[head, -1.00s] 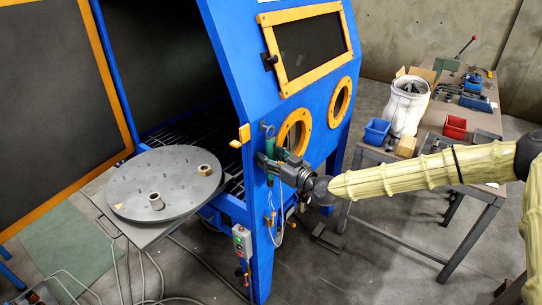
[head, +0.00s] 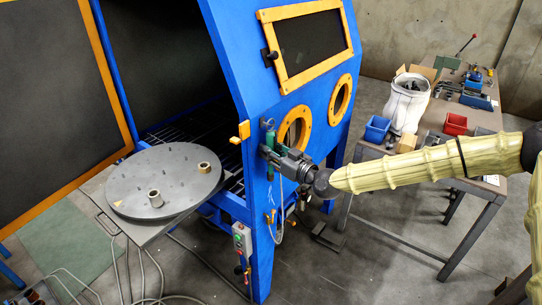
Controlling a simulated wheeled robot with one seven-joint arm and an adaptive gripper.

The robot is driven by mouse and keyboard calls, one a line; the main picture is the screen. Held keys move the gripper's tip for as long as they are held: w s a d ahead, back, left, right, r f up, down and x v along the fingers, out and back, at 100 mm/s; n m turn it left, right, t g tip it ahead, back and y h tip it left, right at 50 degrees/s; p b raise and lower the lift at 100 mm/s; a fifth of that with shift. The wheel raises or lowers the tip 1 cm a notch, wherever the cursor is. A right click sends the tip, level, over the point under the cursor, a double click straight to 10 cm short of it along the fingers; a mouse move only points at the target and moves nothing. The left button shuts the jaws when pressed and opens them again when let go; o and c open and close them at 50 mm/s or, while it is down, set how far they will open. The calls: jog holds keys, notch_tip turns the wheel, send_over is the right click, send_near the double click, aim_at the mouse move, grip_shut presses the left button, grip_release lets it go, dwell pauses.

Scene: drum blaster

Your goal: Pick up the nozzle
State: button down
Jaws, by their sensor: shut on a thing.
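The nozzle (head: 270,139) is a slim green hand piece in front of the blue cabinet's front edge, with a thin pale hose below it. My gripper (head: 268,152) is dark grey and reaches in from the right. It is shut on the middle of the nozzle, which stands roughly upright, with green showing above and below the fingers. The fingertips are small and partly merge with the nozzle. I cannot tell whether the nozzle still touches its hook on the cabinet.
The blue blasting cabinet (head: 232,90) stands open at left. A round grey turntable (head: 140,185) bears two metal pieces. A control box (head: 242,238) is on the post below. A workbench (head: 395,172) with bins stands at right, under my arm.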

jog(key=b+v, duration=0.5)
jog(key=v, duration=1.3)
jog(key=shift+r+b, duration=0.2)
jog(key=shift+b, duration=0.1)
